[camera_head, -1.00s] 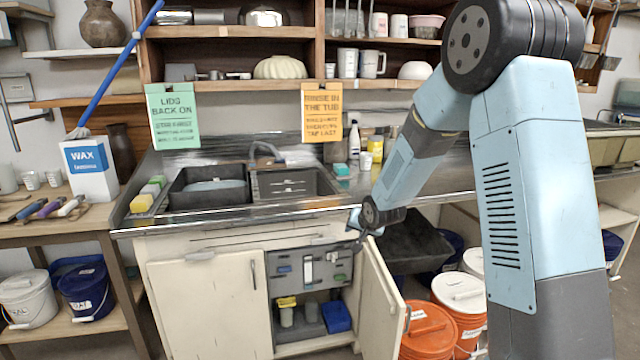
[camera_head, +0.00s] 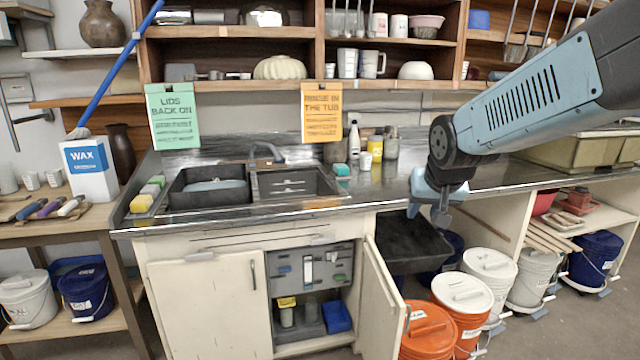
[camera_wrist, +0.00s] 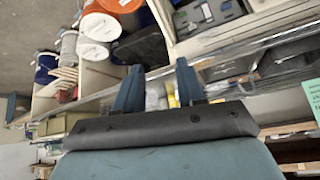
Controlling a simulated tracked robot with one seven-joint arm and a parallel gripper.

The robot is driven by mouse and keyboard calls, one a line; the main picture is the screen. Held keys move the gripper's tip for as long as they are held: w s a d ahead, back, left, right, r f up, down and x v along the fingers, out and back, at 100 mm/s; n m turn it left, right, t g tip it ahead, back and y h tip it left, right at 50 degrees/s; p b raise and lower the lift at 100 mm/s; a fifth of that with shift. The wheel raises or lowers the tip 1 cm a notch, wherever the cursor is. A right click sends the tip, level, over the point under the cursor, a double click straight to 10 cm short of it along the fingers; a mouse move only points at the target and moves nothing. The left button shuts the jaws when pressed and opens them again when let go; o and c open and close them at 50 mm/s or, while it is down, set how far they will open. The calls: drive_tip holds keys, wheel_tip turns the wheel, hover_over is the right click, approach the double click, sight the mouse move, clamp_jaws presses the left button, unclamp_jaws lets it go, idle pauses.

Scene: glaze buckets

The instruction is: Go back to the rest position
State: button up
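My gripper (camera_head: 427,212) hangs in front of the counter's front edge, above the black tub (camera_head: 412,243) and right of the open cabinet door (camera_head: 383,295). In the wrist view the two blue fingers of my gripper (camera_wrist: 158,88) stand apart with nothing between them, so it is open and empty. My arm reaches in from the right side of the head view.
The steel counter (camera_head: 480,180) with its sink (camera_head: 290,183) runs behind my gripper. Orange buckets (camera_head: 428,330) and white buckets (camera_head: 490,268) stand on the floor below. Shelves (camera_head: 420,86) hang above. The open door juts toward me.

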drive_tip(key=s+d+r+n+g, duration=0.1)
drive_tip(key=s+d+r, duration=0.1)
drive_tip(key=s, duration=1.5)
drive_tip(key=shift+s, duration=0.25)
